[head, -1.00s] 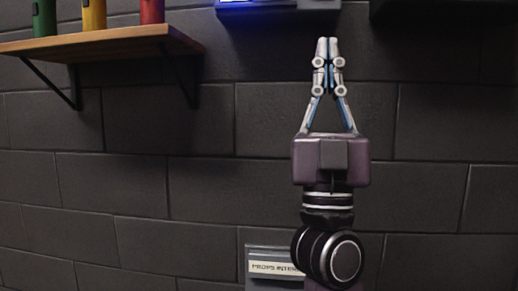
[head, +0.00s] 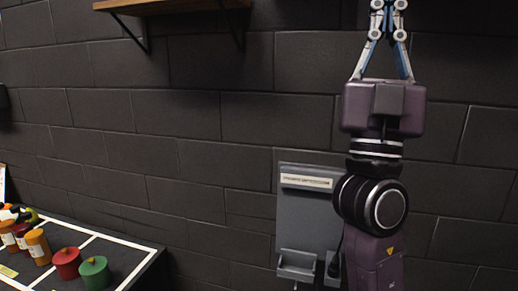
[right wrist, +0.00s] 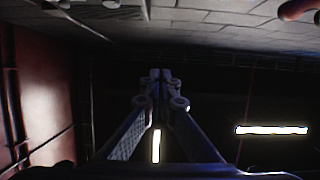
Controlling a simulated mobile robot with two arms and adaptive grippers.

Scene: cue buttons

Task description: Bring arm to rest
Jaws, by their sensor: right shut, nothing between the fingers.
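My right arm stands upright on the right side of the head view, with its right gripper (head: 388,4) pointing up at the top edge, where the fingertips are cut off. In the right wrist view the right gripper (right wrist: 160,76) has its two fingers together with nothing between them, against a dark background. My left gripper is in neither view.
A grey wall panel (head: 308,222) with a label and small holders hangs beside my right arm. A dark table (head: 135,252) with white lines, holding several coloured jars, is at the lower left. A wooden shelf (head: 165,5) is at the top. The brick wall between is bare.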

